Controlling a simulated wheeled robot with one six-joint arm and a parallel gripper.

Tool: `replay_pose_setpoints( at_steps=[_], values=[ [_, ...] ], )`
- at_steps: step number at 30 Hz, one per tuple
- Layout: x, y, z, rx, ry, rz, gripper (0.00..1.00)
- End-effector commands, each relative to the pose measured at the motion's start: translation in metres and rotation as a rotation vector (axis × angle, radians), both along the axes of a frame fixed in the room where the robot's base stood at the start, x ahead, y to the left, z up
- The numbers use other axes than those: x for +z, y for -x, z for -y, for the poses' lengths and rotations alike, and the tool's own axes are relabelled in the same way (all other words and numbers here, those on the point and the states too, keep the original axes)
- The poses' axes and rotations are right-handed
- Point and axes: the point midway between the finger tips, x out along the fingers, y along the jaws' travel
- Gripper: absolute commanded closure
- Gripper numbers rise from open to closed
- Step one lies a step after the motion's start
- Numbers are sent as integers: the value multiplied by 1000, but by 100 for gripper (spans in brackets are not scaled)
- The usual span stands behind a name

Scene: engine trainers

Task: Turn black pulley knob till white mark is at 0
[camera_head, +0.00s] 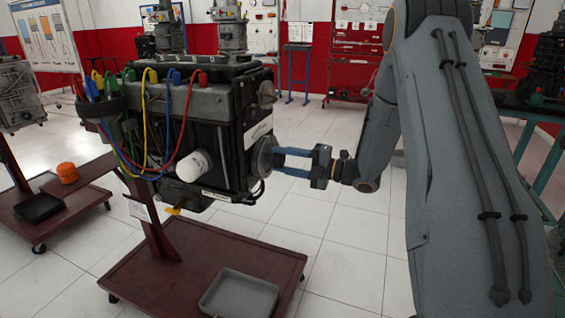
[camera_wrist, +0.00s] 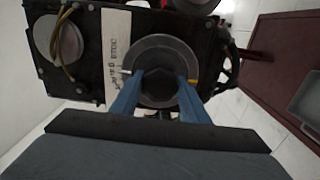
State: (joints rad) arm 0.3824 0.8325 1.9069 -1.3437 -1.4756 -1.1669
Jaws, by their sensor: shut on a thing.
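The engine (camera_head: 205,120) stands on a dark red wheeled stand. A round grey pulley (camera_head: 263,156) is on its right-hand face. In the wrist view the pulley (camera_wrist: 160,44) surrounds a black knob (camera_wrist: 159,86). My gripper (camera_head: 279,158) reaches in from the right, and its blue fingers are shut on the knob from both sides, as the wrist view (camera_wrist: 160,78) also shows. A small white mark (camera_wrist: 125,72) shows at the pulley's left rim, beside a white label strip (camera_wrist: 116,40) with print too small to read surely. A yellow mark (camera_wrist: 192,82) is at the right rim.
Coloured cables and a white filter (camera_head: 194,165) are on the engine's near side. A grey tray (camera_head: 240,294) lies on the stand's base (camera_head: 160,285). Another stand with an orange filter (camera_head: 67,172) is at left. Tiled floor is clear behind my arm.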

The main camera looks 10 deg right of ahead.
Motion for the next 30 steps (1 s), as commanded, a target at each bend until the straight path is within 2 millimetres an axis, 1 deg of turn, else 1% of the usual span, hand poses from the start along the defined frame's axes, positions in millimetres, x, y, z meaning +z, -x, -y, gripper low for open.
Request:
replay_pose_setpoints(
  at_steps=[13, 14, 15, 17, 26, 30],
  values=[
    [-1, 0, 0, 0, 6, 6, 81],
    [-1, 0, 0, 0, 6, 6, 56],
    [-1, 0, 0, 0, 6, 6, 49],
    [-1, 0, 0, 0, 6, 6, 40],
    [0, 1, 1, 0, 5, 6, 40],
    [0, 7, 11, -2, 5, 7, 40]
  ],
)
